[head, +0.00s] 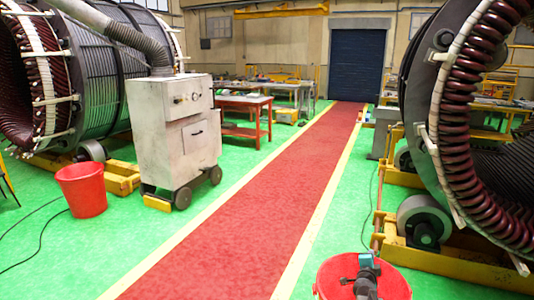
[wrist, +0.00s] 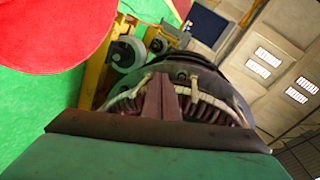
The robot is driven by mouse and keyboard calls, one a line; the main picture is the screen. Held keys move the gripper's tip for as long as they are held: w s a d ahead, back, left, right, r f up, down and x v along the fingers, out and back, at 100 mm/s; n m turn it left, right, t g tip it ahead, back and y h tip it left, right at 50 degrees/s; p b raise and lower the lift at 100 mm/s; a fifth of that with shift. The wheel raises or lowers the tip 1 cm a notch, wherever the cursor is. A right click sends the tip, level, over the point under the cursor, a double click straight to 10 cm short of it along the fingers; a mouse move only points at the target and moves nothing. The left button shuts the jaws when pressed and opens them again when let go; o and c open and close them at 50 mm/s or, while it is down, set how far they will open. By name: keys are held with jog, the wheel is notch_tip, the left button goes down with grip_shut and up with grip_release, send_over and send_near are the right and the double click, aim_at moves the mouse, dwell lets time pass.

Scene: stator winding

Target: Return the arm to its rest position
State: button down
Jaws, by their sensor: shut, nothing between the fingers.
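My gripper (wrist: 162,80) shows in the wrist view, its two reddish fingers together with nothing between them. Behind the fingers, apart from them, is a large stator (wrist: 190,75) with dark red coils and pale lashing. The same kind of stator stands at the right in the head view (head: 455,110). In the head view a small part of my arm (head: 367,275) shows at the bottom, in front of a red round thing (head: 335,275). The gripper's fingers are not clear there.
A red walkway (head: 235,225) with yellow edges runs clear to a blue shutter door (head: 357,65). A grey wheeled cabinet (head: 175,135) and a red bucket (head: 82,190) stand left. Another stator (head: 95,65) is behind them. A roller (head: 424,220) on a yellow frame stands right.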

jog(key=s+a+f+n+g+y, duration=0.1)
jog(key=s+a+f+n+y, duration=0.2)
jog(key=s+a+f, duration=0.35)
jog(key=s+a+f+n+g+y, duration=0.2)
jog(key=s+a+f+n+y, duration=0.15)
jog(key=a+f, duration=0.65)
jog(key=s+a+f+n+g+y, duration=0.1)
jog(key=s+a+f+n+y, duration=0.15)
jog(key=s+a+f, duration=0.45)
jog(key=s+a+f+n+g+b, duration=0.1)
jog(key=s+a+f+n+g, duration=0.5)
jog(key=s+f, duration=0.75)
jog(key=s+d+r+n+g+h, duration=0.1)
jog(key=s+g, duration=0.3)
jog(key=s, duration=0.9)
jog(key=s+d+r+n+g+h, duration=0.1)
jog(key=s+g, duration=0.4)
jog(key=s, duration=0.8)
jog(key=d+r+n, duration=0.1)
jog(key=d+n, duration=0.1)
jog(key=shift+s+n+g, duration=0.2)
jog(key=shift+n+g, duration=0.1)
jog(key=shift+a, duration=0.15)
